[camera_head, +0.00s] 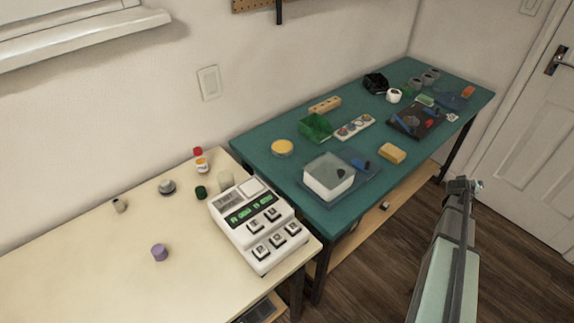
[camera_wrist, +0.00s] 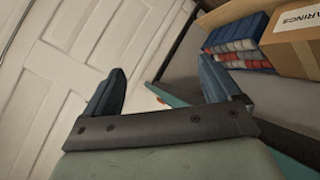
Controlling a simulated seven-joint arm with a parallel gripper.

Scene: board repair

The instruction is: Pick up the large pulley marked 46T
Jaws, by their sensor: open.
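I cannot read a 46T marking on anything in either view, so I cannot tell which thing is the large pulley. A grey round piece (camera_head: 167,187) lies on the cream table, and several grey round pieces (camera_head: 430,75) stand at the far back of the teal table; they are too small to identify. My gripper (camera_head: 463,184) is in front of the teal table's right part, over the floor side and apart from everything on the tables. In the wrist view my gripper (camera_wrist: 162,88) has its two dark blue fingers wide apart with nothing between them.
A white keypad device (camera_head: 262,226) stands at the cream table's (camera_head: 90,280) right end. The teal table (camera_head: 265,165) holds a white bin (camera_head: 328,180), a green bin (camera_head: 315,127) and a dark tray (camera_head: 416,120). The wrist view shows a door (camera_wrist: 60,60) and a cardboard box (camera_wrist: 292,40) lettered "ARINGS".

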